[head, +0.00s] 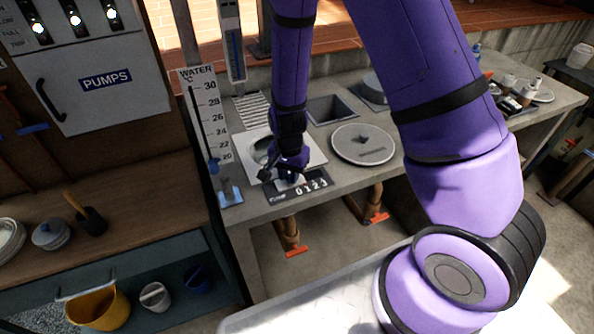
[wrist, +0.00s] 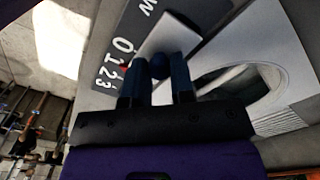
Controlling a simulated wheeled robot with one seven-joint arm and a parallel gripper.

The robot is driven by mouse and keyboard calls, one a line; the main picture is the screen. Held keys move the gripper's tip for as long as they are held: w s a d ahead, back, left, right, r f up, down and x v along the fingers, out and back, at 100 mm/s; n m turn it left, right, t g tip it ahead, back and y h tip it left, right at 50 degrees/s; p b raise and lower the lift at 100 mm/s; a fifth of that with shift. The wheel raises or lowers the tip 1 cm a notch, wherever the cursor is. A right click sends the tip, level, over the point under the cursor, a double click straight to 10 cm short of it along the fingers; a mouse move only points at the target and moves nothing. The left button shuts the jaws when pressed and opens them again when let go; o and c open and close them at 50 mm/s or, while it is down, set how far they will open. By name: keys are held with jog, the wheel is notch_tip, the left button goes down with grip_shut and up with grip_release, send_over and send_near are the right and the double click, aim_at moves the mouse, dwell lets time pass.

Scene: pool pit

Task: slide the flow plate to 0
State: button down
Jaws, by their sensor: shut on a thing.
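The flow plate (wrist: 170,38) is a pale flat slide with a dark blue round knob (wrist: 158,66). My gripper (wrist: 158,80) is shut on the knob, with one blue finger on each side of it. In the head view my gripper (head: 290,172) reaches down at the counter's front edge. The dark flow scale (head: 305,187) reads 0 1 2 3, and it also shows in the wrist view (wrist: 116,62). A small red mark (wrist: 125,68) sits beside the digits, near 1 and 2; its exact reading is unclear. My fingers hide part of the plate.
A white square frame with a round opening (head: 312,150) lies behind my gripper. A round grey lid (head: 363,144) is to its right. A water temperature board (head: 206,115) stands on the left. Pipes with red handles (head: 297,251) are under the counter.

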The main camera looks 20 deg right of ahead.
aim_at(279, 185)
jog(key=shift+a, duration=1.4)
jog(key=c, duration=1)
grip_release()
jog(key=shift+a, duration=0.2)
jog(key=shift+d, duration=0.1)
notch_tip(279, 185, up, 11)
jog(key=shift+f, duration=0.1)
